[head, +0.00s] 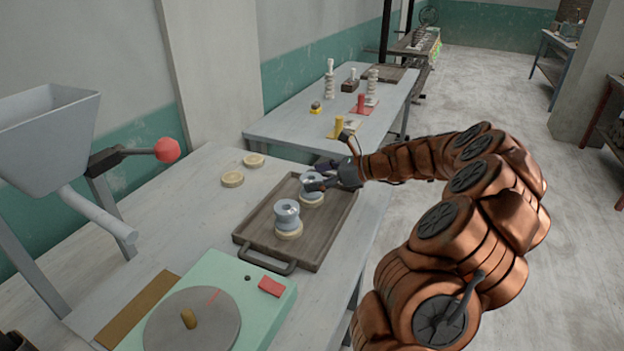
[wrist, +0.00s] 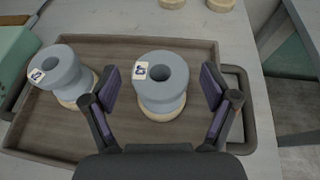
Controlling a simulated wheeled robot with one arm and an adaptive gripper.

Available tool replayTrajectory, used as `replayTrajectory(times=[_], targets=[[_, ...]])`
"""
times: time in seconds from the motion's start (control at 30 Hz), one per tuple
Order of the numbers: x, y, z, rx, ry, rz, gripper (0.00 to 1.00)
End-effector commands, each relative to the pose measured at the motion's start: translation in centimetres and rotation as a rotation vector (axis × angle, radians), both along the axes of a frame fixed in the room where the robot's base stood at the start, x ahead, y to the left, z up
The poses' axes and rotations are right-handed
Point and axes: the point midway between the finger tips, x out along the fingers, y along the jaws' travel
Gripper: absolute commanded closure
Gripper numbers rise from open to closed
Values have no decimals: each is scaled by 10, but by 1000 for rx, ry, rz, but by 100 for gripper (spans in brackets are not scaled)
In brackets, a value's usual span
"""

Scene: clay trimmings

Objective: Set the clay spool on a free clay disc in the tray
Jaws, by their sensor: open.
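The wooden tray (head: 258,221) on the table holds two blue-grey spools, each on a pale clay disc. The near spool (head: 287,212) stands on its disc (head: 291,235); it is at left in the wrist view (wrist: 62,78). The far spool (head: 312,196) stands on another disc (head: 308,204) and is partly hidden by my gripper (head: 318,181). In the wrist view this spool (wrist: 165,92) has a white label and stands upright between the open fingers of my gripper (wrist: 160,95), with gaps on both sides. I see no free disc in the tray.
Two pale discs (head: 232,180) (head: 254,160) lie on the table behind the tray. A green wheel machine (head: 255,300) stands in front, a grey hopper (head: 45,115) with a red-knobbed lever at left. A second table (head: 300,128) with small items is beyond.

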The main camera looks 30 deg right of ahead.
Motion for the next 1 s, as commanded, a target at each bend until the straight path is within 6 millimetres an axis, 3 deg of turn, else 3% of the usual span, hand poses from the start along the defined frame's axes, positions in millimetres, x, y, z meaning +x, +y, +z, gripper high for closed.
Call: replayTrajectory(times=[0.5, 1.0], targets=[[-65, -54, 34, -2, 0, -5, 14], [-77, -62, 40, 0, 1, -1, 14]])
